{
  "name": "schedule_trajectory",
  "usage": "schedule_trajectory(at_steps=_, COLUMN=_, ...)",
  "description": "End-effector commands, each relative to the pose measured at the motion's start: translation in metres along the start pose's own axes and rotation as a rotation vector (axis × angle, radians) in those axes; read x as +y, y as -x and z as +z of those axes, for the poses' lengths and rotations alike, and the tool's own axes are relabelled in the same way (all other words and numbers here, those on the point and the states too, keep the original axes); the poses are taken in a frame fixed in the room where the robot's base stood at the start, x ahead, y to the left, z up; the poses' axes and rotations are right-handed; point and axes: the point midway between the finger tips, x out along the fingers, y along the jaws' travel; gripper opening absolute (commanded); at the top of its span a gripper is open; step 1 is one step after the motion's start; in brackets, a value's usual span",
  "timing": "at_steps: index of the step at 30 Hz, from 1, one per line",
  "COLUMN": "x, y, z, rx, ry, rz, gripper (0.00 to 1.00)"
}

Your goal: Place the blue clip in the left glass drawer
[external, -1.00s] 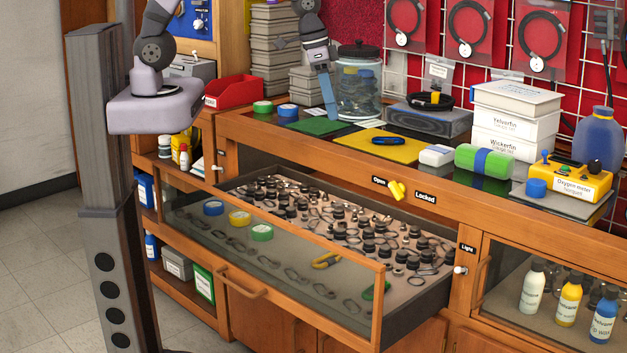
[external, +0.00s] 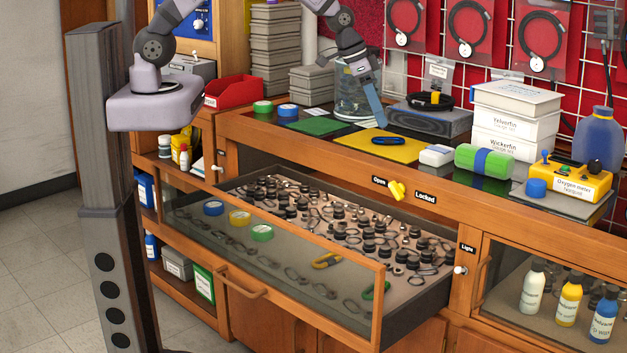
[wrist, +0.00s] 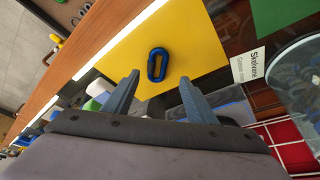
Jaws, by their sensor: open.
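The blue clip (external: 387,140) lies on the yellow mat (external: 408,150) on the counter top. In the wrist view the clip (wrist: 157,65) is an oblong blue ring on the yellow sheet, just beyond and between my fingertips. My gripper (external: 379,124) is above the back edge of the yellow mat, pointing down, apart from the clip. In the wrist view my gripper (wrist: 161,80) is open and empty. The left glass drawer (external: 300,262) is pulled out below the counter, with its glass front and wooden handle showing.
The drawer holds many small black fittings, colored tape rolls (external: 238,217) and a yellow clip (external: 327,260). A glass jar (external: 352,92) stands left of my gripper.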

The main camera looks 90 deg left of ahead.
Motion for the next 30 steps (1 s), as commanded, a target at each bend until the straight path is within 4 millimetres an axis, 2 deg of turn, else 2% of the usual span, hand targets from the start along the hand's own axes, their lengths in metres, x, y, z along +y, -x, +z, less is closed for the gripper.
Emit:
schedule_trajectory(at_steps=7, x=0.003, y=-0.009, z=0.001, rx=-0.003, ry=0.000, rz=0.001, gripper=0.52)
schedule_trajectory(at_steps=18, x=0.006, y=-0.045, z=0.002, rx=-0.002, ry=0.000, rz=0.000, gripper=0.52)
schedule_trajectory(at_steps=29, x=0.005, y=-0.052, z=0.003, rx=0.000, ry=0.000, rz=0.000, gripper=0.52)
schedule_trajectory(at_steps=30, x=0.005, y=-0.052, z=0.003, rx=0.000, ry=0.000, rz=0.000, gripper=0.47)
